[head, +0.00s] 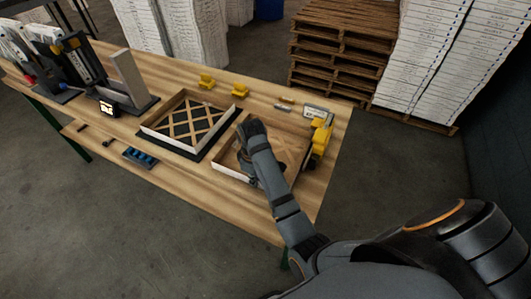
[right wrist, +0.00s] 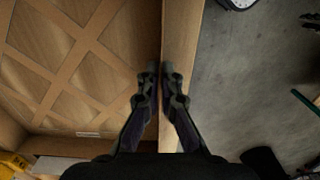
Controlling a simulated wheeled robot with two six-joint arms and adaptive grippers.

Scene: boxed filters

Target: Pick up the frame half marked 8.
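Two shallow frame halves with diagonal wooden lattices lie on the wooden table. The left frame half (head: 190,127) rests in a dark mat; the right frame half (head: 228,171) lies beside it, partly hidden behind my right arm. A small label shows inside the frame in the right wrist view, too small to read, so I cannot tell which half is marked 8. My right gripper (right wrist: 161,76) has its fingers close together with the right frame half's thin side wall between them; the lattice (right wrist: 75,60) lies to the left. My left gripper is not in view.
Yellow clamps (head: 321,136) stand at the table's right end, and yellow blocks (head: 207,81) at the back. A blue tray (head: 140,157) lies at the front left, near a small lit screen (head: 108,108). Pallets (head: 345,45) and white stacks stand behind on the floor.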

